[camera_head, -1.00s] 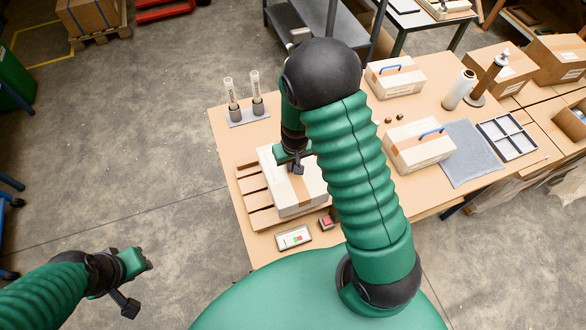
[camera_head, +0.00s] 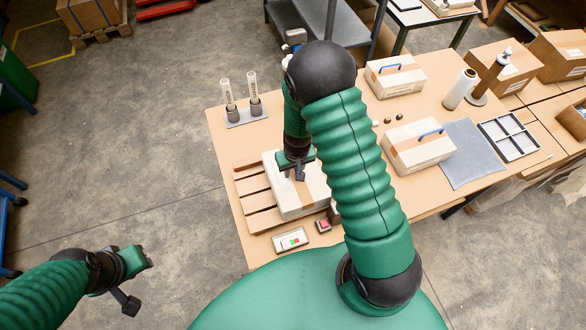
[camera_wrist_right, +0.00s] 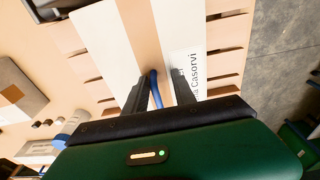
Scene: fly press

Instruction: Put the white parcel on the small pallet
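The white parcel (camera_head: 298,201), a box with a tan tape band, lies over the right part of the small wooden pallet (camera_head: 255,199). Bare slats show to its left, and in the wrist view they show on both sides of the parcel. My right gripper (camera_head: 299,176) points down above the parcel's top. In the wrist view, the blue handle (camera_wrist_right: 154,88) stands between the fingers of my right gripper (camera_wrist_right: 160,88), with a visible gap, so they look open around it. My left gripper (camera_head: 142,278) is off the table at lower left; its finger opening is unclear.
A holder with two tubes (camera_head: 244,112) stands behind the pallet. A small panel with coloured buttons (camera_head: 291,240) and a red-topped box (camera_head: 323,225) are in front. Two more handled parcels (camera_head: 418,150) (camera_head: 396,76) and a grey mat (camera_head: 467,153) lie to the right.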

